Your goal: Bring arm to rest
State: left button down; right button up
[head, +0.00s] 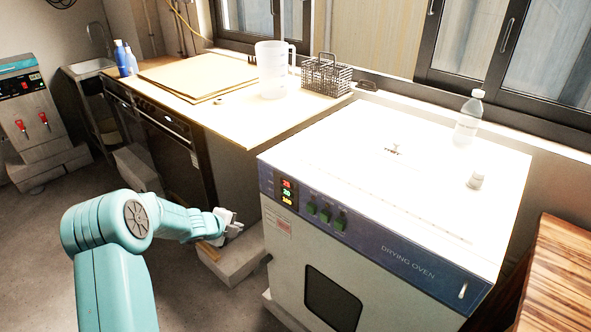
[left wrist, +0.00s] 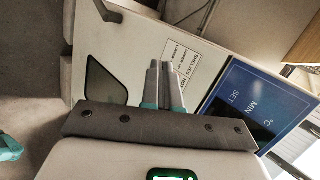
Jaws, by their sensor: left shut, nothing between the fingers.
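My left arm comes in from the lower left of the head view, and its gripper (head: 230,226) is beside the left side of the drying oven (head: 377,248), apart from it as far as I can tell. In the left wrist view the two fingers of my left gripper (left wrist: 162,75) are close together with nothing between them. The oven's white front with a label and its blue control panel (left wrist: 245,100) show beyond the fingers. The oven door with its dark window (head: 332,300) looks closed. My right gripper is in neither view.
A clear bottle (head: 468,120) and a small cap-like piece (head: 476,181) stand on the oven top. The counter at the back holds a clear jug (head: 271,70) and a wire basket (head: 326,78). A wooden surface (head: 560,280) is at the right. Open floor lies at the left.

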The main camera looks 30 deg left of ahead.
pick_arm(q)
jog(key=shift+r, duration=0.1)
jog(key=w+d+f+m+g+h+p, duration=0.1)
jog(key=w+d+f+h+p, duration=0.15)
jog(key=d, duration=1.35)
jog(key=s+d+f+n+g+h, duration=0.1)
jog(key=s+d+f, duration=0.1)
jog(key=d, duration=0.5)
jog(key=s+d+f+n+g+h, duration=0.1)
jog(key=s+d+f+h, duration=0.1)
jog(key=d, duration=0.4)
jog(key=s+d+f+n+g+p, duration=0.1)
jog(key=s+d+f+n+g, duration=0.2)
jog(key=s+d+n, duration=0.55)
jog(key=s+d+f+n+g, duration=0.1)
jog(key=s+n, duration=0.4)
jog(key=s, duration=0.2)
jog(key=s+d+f+n+g, duration=0.1)
jog(key=s+n, duration=0.3)
jog(key=s, duration=0.4)
jog(key=shift+n+g+y, duration=0.35)
jog(key=shift+g, duration=0.05)
